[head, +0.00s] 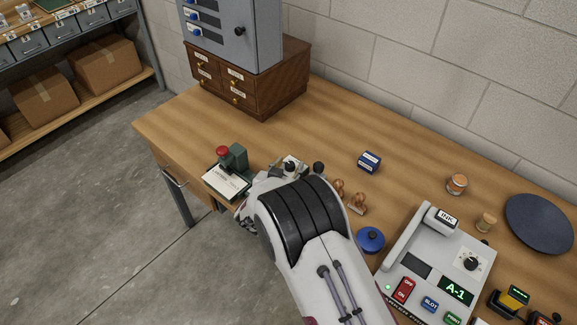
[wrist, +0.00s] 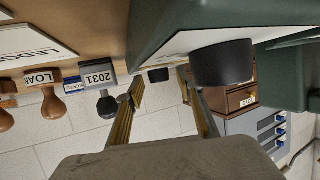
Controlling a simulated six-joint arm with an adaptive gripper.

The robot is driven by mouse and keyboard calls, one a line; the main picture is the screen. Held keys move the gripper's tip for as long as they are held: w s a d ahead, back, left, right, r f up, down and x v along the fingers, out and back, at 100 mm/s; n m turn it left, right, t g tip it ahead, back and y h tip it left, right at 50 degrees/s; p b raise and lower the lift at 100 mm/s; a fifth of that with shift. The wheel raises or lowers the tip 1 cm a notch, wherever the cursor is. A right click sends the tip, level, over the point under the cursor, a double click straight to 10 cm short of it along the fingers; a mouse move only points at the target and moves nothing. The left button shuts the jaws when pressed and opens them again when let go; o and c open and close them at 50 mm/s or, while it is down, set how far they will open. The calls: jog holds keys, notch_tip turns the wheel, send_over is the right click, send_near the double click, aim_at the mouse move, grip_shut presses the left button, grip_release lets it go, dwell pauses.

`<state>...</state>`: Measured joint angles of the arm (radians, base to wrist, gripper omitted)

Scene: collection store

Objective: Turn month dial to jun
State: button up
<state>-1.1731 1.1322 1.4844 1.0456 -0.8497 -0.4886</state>
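The month dial cannot be identified for certain, and no month lettering is readable. In the wrist view a dark green device (wrist: 165,32) fills the top, with a black round knob (wrist: 222,63) on it. My gripper (wrist: 161,82) has its two fingers apart, with nothing held between them. The knob is just right of the right finger; I cannot tell whether they touch. In the head view a green device with a red knob (head: 223,152) stands at the desk's front left, and my arm hides my fingertips beside it.
A 2031 stamp (wrist: 96,75) and a wooden-handled stamp (wrist: 50,100) are left of my fingers in the wrist view. On the desk (head: 300,125) are a blue box (head: 369,161), a blue round lid (head: 370,240) and a grey console (head: 415,235). A drawer cabinet (head: 270,90) stands behind.

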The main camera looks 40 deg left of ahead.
grip_shut()
jog(key=shift+w+a+r+m+t+h, duration=0.15)
jog(key=shift+m+t+h, duration=0.1)
jog(key=shift+m+h, duration=0.75)
jog(key=shift+w+a+r+m+t+h, duration=0.15)
jog(key=shift+m+t+h, duration=0.1)
jog(key=shift+m+h, duration=0.75)
jog(key=shift+s+f+m+h, duration=0.1)
jog(key=shift+s+m+h, duration=0.25)
jog(key=shift+h, duration=0.35)
grip_release()
jog(key=shift+f, duration=0.1)
